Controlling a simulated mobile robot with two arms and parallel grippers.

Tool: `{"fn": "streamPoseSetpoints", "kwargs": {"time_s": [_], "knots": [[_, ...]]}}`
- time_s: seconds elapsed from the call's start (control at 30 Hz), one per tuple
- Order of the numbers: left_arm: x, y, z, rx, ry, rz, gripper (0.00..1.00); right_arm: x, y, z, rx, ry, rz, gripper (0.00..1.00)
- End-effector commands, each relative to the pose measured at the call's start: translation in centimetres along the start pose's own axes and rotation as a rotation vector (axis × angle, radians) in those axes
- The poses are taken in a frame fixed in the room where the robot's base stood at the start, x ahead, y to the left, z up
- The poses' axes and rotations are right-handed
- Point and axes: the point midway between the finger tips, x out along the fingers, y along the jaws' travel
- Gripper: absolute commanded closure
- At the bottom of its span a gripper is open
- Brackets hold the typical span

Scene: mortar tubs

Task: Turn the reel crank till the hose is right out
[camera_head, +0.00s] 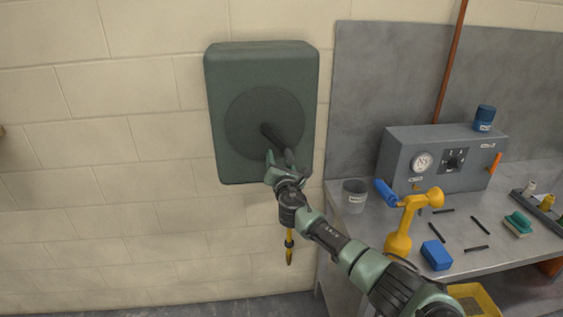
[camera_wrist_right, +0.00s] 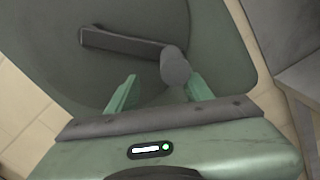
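The hose reel is a dark green box (camera_head: 222,75) on the block wall, with a round disc (camera_head: 245,115) on its front. A dark crank (camera_head: 272,134) sits on the disc; the wrist view shows its flat arm (camera_wrist_right: 115,42) and round grip (camera_wrist_right: 176,68). My right gripper (camera_head: 270,168) is at the crank's lower end. In the wrist view its fingers (camera_wrist_right: 160,93) are apart, with the grip just ahead and nearer the right finger; contact cannot be told. A yellow and black hose end (camera_head: 289,245) hangs below the box, its upper part hidden by my arm. My left gripper is out of view.
A grey workbench (camera_head: 455,225) stands at the right, bearing a grey cup (camera_head: 354,195), a gauge box (camera_head: 400,150), a yellow tool with a blue handle (camera_head: 400,240), and a blue block (camera_head: 436,255). A yellow tub (camera_head: 475,300) is below.

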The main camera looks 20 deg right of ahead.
Motion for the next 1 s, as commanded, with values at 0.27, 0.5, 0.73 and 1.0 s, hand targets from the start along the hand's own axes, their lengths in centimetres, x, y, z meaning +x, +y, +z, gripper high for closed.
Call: {"fn": "streamPoseSetpoints", "kwargs": {"time_s": [0.27, 0.5, 0.73, 1.0], "knots": [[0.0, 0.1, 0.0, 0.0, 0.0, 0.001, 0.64, -0.1, 0.2, -0.2, 0.0, 0.003, 0.005, 0.55], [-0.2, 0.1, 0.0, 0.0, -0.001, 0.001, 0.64, -1.3, 0.0, -0.2, 0.0, 0.003, 0.003, 0.55], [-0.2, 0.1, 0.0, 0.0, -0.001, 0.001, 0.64, -4.7, -0.1, -0.3, 0.001, 0.004, 0.002, 0.55], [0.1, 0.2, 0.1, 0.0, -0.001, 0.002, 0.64, -7.5, -0.1, -0.2, 0.001, 0.004, 0.002, 0.55]]}}
